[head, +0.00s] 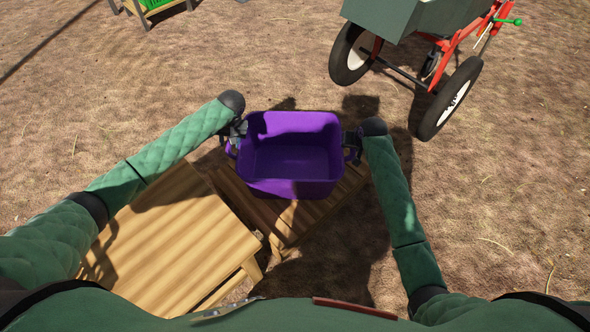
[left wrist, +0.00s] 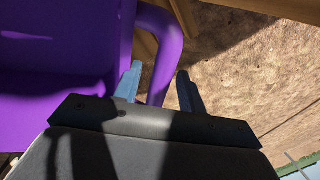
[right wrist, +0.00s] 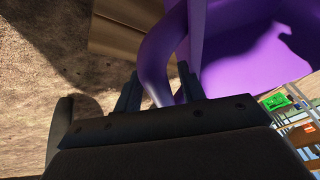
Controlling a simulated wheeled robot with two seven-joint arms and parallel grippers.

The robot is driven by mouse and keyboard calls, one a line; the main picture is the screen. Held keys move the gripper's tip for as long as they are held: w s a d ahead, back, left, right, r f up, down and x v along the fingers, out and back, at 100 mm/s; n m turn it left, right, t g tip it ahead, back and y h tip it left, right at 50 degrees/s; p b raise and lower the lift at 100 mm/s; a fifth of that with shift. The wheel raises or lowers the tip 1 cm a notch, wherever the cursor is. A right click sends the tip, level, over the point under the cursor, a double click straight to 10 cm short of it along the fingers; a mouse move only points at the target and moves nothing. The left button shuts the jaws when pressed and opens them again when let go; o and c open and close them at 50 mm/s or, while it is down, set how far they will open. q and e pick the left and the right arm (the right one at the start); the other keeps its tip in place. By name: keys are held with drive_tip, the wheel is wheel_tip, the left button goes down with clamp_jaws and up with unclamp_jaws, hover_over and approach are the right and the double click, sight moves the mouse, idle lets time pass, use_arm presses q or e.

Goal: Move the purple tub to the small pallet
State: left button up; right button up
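The empty-looking purple tub (head: 292,188) is upright over the small low wooden pallet (head: 345,190); it appears to rest on it, though its underside is hidden. My left gripper (head: 236,130) is at the tub's left handle. In the left wrist view the fingers (left wrist: 158,88) stand apart on both sides of the purple handle (left wrist: 164,60), with a gap showing. My right gripper (head: 352,140) is at the right handle. In the right wrist view its fingers (right wrist: 158,90) also stand apart around the handle (right wrist: 150,55).
A larger wooden table or platform (head: 170,245) stands at the left, close beside the small pallet. A green cart with wheels and a red frame (head: 420,15) is at the upper right. A crate with green contents (head: 150,8) is at the far upper left. Bare ground lies to the right.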

use_arm(q)
drive_tip(key=shift+r, duration=0.1)
use_arm(e)
drive_tip(key=shift+r, duration=0.1)
use_arm(q)
drive_tip(key=a+p+v, duration=0.3)
drive_tip(key=p+v, duration=1.1)
drive_tip(key=p, duration=0.1)
drive_tip(key=a+r+p+v, duration=0.1)
drive_tip(key=a+p+v, duration=0.2)
drive_tip(key=p+v, duration=1.2)
drive_tip(key=shift+r, duration=0.2)
use_arm(e)
drive_tip(key=s+d+r, duration=0.1)
drive_tip(key=s+r, duration=0.1)
drive_tip(key=r, duration=1.8)
drive_tip(key=s+d+r, duration=0.1)
drive_tip(key=s+r, duration=0.1)
drive_tip(key=r, duration=1.8)
drive_tip(key=shift+s, duration=0.3)
